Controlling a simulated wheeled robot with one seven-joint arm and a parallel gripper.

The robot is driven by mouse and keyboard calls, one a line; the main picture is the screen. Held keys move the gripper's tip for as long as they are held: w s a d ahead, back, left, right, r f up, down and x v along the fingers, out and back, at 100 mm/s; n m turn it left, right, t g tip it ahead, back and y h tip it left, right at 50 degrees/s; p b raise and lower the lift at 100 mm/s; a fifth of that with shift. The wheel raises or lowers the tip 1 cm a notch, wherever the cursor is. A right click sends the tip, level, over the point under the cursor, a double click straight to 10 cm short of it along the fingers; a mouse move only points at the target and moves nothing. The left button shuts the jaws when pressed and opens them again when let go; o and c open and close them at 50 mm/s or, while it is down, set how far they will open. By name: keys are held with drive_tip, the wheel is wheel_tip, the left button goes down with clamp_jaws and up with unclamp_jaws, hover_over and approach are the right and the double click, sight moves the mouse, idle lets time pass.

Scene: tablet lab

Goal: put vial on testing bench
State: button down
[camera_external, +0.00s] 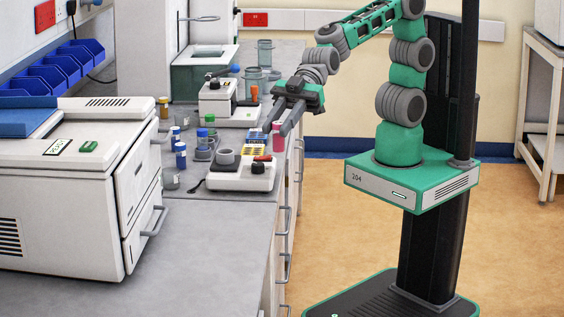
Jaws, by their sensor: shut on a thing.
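My gripper (279,123) reaches down over the right edge of the long grey bench (226,230). It is shut on a pink vial (277,139), which stands roughly upright between the fingertips. The fingers partly hide the vial's upper part. I cannot tell whether its lower end touches the bench or hangs just above it. A small white device (240,178) with a grey round holder and a red part on top sits just in front and to the left of the vial.
Blue-topped vials (180,156) and small cups stand left of the white device. Another white instrument (215,101) and glass beakers (264,53) stand behind. A large white machine (75,185) fills the left. The front bench top is clear.

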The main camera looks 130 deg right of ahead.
drive_tip(key=w+f, duration=0.3)
drive_tip(key=w, duration=0.1)
drive_tip(key=w+a+f+p, duration=0.1)
drive_tip(key=w+f, duration=0.2)
drive_tip(key=w, duration=0.1)
drive_tip(key=w+a+f+p, duration=0.1)
drive_tip(key=w+f, duration=0.2)
drive_tip(key=w, duration=0.2)
drive_tip(key=shift+a+f, duration=0.1)
drive_tip(key=shift+f, duration=0.25)
wheel_tip(320, 180, down, 3)
drive_tip(key=shift+r+p, duration=0.15)
drive_tip(key=shift+p, duration=0.65)
drive_tip(key=shift+f+b, duration=0.3)
drive_tip(key=shift+b, duration=0.05)
drive_tip(key=c, duration=1.1)
unclamp_jaws()
drive_tip(key=shift+c, duration=0.2)
drive_tip(key=shift+r, duration=0.15)
